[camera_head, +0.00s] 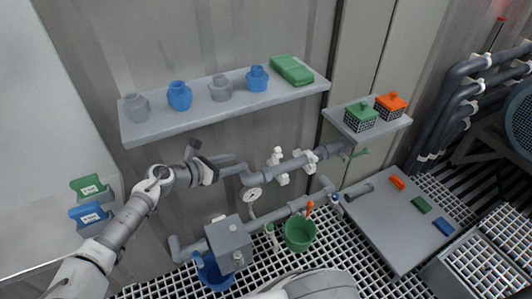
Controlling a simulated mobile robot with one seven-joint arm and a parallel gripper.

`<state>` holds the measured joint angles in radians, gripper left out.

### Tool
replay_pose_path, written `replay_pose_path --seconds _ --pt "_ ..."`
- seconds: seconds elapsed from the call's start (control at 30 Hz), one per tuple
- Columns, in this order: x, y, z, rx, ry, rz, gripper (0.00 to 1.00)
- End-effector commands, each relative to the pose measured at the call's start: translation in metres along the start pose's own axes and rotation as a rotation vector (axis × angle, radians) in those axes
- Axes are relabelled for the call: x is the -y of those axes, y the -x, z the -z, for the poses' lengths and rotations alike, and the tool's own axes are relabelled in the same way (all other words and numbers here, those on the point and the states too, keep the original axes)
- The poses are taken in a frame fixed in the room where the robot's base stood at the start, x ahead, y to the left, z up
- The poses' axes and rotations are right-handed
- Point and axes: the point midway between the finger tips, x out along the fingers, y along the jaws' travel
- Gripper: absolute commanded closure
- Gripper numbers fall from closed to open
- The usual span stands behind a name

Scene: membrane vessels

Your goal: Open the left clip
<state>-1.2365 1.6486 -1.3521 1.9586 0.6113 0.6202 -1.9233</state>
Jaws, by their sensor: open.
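My arm reaches in from the lower left, and my gripper (214,161) is at its end, below the left part of the wall shelf. It is open, and nothing shows between its jaws. A grey pipe runs to the right of it. Two white clip-like fittings sit on this pipe, a left one (277,164) and a right one (305,161). The left fitting is to the right of my gripper, clearly apart from it. Whether either clip is open or shut is too small to tell.
A wall shelf (210,115) with several jars hangs above. A pressure gauge (253,194), a grey box (228,240), a blue bucket (213,272) and a green bucket (299,233) are below. A smaller shelf (372,132) with two baskets and a grey table (396,235) are at right.

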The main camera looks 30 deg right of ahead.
Motion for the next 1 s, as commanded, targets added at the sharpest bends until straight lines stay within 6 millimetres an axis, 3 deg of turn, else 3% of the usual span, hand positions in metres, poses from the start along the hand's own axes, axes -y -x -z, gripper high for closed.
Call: replay_pose_path --seconds 0.13,0.27,0.7,1.0 --pt "-0.002 -0.006 0.000 0.013 0.011 -0.007 0.40" --pt "-0.002 -0.025 0.001 0.012 0.009 -0.004 0.40" --pt "-0.001 -0.121 0.001 0.011 0.008 -0.003 0.40" --pt "-0.003 -0.166 -0.001 0.010 0.010 -0.006 0.40"
